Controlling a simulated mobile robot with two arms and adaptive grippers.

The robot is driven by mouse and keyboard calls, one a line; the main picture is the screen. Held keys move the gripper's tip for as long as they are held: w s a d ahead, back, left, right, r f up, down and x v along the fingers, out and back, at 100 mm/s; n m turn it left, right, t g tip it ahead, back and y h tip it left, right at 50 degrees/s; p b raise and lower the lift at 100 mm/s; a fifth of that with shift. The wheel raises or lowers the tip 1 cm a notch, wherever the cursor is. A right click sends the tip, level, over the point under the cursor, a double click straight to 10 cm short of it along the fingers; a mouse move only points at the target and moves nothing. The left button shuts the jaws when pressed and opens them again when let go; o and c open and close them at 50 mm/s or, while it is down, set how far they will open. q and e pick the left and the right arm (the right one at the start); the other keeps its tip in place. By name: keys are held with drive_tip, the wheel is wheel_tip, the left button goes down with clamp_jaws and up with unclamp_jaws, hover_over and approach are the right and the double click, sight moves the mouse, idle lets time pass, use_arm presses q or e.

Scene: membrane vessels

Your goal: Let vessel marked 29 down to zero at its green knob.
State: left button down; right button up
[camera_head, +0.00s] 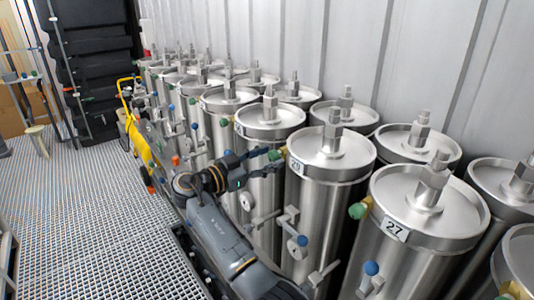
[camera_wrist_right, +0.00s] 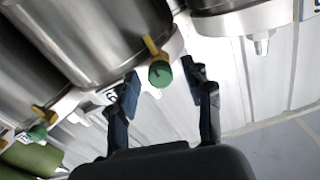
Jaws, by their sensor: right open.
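The vessel marked 29 (camera_head: 328,200) is a steel cylinder in the front row, with its number label (camera_head: 296,166) near the top rim. Its green knob (camera_head: 275,155) sticks out left of the label on a brass fitting. My right gripper (camera_head: 267,160) is at this knob, its dark fingers open. In the right wrist view the green knob (camera_wrist_right: 160,74) shows between the two spread fingertips of my right gripper (camera_wrist_right: 161,71), with a gap on each side. My left gripper is out of view.
The vessel marked 27 (camera_head: 428,250) stands to the right, with its own green knob (camera_head: 358,210). More vessels stand close behind and to the left. A grating floor (camera_head: 85,210) lies open at left.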

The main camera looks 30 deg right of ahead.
clamp_jaws()
